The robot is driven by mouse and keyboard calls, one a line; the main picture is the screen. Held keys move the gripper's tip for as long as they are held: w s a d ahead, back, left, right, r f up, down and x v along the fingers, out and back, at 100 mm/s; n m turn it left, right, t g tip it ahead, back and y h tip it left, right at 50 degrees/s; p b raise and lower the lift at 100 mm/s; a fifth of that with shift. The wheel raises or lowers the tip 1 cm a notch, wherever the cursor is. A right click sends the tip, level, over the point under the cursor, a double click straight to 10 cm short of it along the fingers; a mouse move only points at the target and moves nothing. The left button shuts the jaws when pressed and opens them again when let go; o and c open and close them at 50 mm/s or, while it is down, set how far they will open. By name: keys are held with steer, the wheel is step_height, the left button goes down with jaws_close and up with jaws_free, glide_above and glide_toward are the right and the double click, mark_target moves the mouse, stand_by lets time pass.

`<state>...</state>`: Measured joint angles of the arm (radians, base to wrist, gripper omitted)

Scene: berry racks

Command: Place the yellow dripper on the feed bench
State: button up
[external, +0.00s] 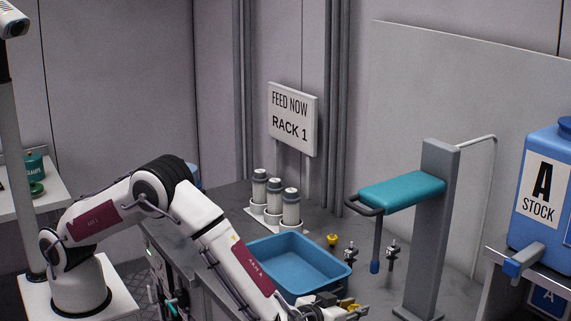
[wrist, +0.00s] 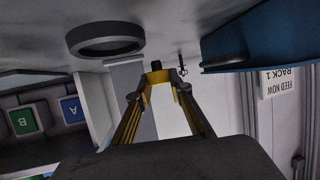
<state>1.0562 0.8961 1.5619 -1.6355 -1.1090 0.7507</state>
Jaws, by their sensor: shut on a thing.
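A small yellow cup-shaped piece (external: 332,240) stands on the grey bench (external: 375,290), behind the blue tub; it may be the yellow dripper, but it is too small to be sure. My gripper (external: 352,309) is low at the bottom edge of the external view, in front of the tub and apart from that piece. In the wrist view its yellow fingers (wrist: 157,75) converge on a small dark thing (wrist: 157,65), whose kind I cannot tell. The yellow piece is not identifiable in the wrist view.
The blue tub (external: 297,235) sits left of centre on the bench. White-and-grey bottles (external: 291,207) stand behind it. Small dark fittings (external: 392,252) stand to the right, near a grey post (external: 432,230) carrying a teal arm (external: 402,191). A dark ring (wrist: 105,40) shows in the wrist view.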

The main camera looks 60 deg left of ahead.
steer(key=shift+w, duration=0.1)
stand_by(0.3)
glide_above(391, 297)
stand_by(0.8)
steer(key=shift+f, duration=1.75)
steer(key=shift+f, duration=0.15)
steer(key=o, duration=0.4)
steer(key=shift+o, duration=0.2)
